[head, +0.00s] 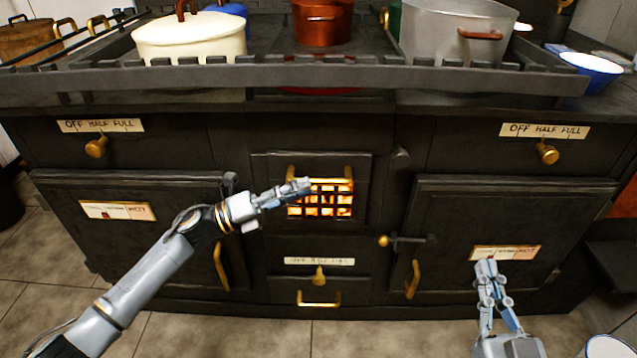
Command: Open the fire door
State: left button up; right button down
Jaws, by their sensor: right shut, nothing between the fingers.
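The fire door (335,211) is the small dark door in the middle of the stove front. Orange fire glows through its barred grate, and it looks closed. My left gripper (306,186) is in front of the door's upper part, close to the handle. I cannot tell whether it touches the handle or how far its fingers are apart.
Oven doors stand left (150,240) and right (460,220) of the fire door. A latch with a brass knob (383,240) juts out at right. A drawer with a brass handle (318,301) is below. Pots, including a cream one (190,38), stand on the railed stove top.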

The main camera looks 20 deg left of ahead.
aim_at(318, 179)
pick_arm(q)
jog(key=shift+x, duration=2.4)
grip_shut()
